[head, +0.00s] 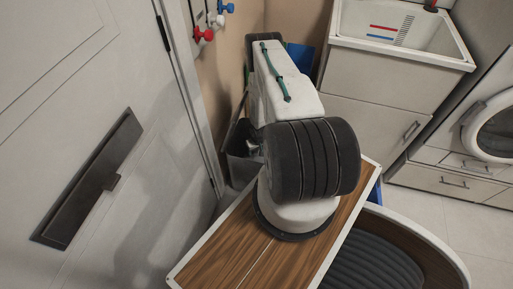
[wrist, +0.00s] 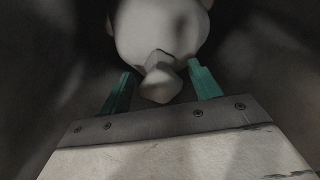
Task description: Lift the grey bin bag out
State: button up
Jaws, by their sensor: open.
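The grey bin bag (wrist: 160,32) is pale and rounded in the wrist view, with a knotted neck (wrist: 161,82) sticking out toward me. My gripper (wrist: 161,70) is open, with one green finger on each side of the knot. Gaps show between the fingers and the knot. Dark walls (wrist: 40,70) surround the bag. In the head view a grey bin (head: 243,171) stands by the door wall, mostly hidden behind my arm. The bag and my fingers cannot be made out there.
A white door (head: 90,130) with a dark handle plate is close on the left. Valves (head: 203,33) are on the wall above the bin. A sink cabinet (head: 385,95) and a washing machine (head: 495,130) stand right.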

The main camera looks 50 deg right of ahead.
jog(key=shift+f, duration=0.1)
grip_shut()
jog(key=shift+w+r, duration=0.1)
jog(key=shift+r, duration=0.25)
notch_tip(320, 180, up, 20)
jog(key=shift+r, duration=0.2)
dwell(1.5)
